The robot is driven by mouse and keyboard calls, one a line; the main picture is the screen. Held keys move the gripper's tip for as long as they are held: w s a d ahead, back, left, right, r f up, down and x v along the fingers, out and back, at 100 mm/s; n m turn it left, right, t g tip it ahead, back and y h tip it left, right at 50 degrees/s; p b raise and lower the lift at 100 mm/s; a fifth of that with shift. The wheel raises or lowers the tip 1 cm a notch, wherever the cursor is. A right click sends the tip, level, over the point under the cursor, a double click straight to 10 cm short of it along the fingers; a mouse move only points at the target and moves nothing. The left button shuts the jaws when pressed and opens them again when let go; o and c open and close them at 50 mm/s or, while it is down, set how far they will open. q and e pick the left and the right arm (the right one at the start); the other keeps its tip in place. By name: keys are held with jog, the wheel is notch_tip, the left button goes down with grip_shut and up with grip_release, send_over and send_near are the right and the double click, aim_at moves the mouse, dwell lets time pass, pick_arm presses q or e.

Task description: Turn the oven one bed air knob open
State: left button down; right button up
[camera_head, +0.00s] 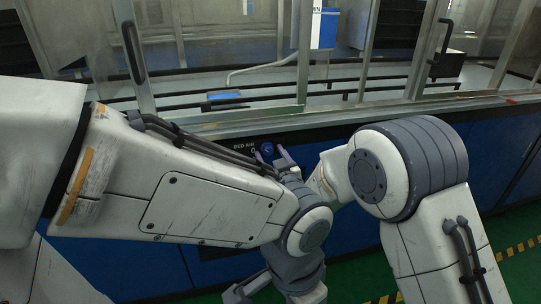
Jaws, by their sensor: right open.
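The bed air knob (267,149) is small and dark blue, on the dark strip of the panel just right of the white "BED AIR" label (243,146). My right gripper (272,155) is open, with its fingertips close around the knob, one on either side. I cannot tell whether they touch it. My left forearm crosses in front and hides much of the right wrist and part of the panel. A part of my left gripper (243,292) shows low at the bottom edge, away from the knob; its opening is unclear.
The blue cabinet front (350,245) runs below the panel strip. Above it are glass doors with metal frames and handles (133,52), and dark rails inside the machine. The green floor (350,280) with a yellow-black stripe shows at the lower right.

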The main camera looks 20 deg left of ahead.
grip_shut()
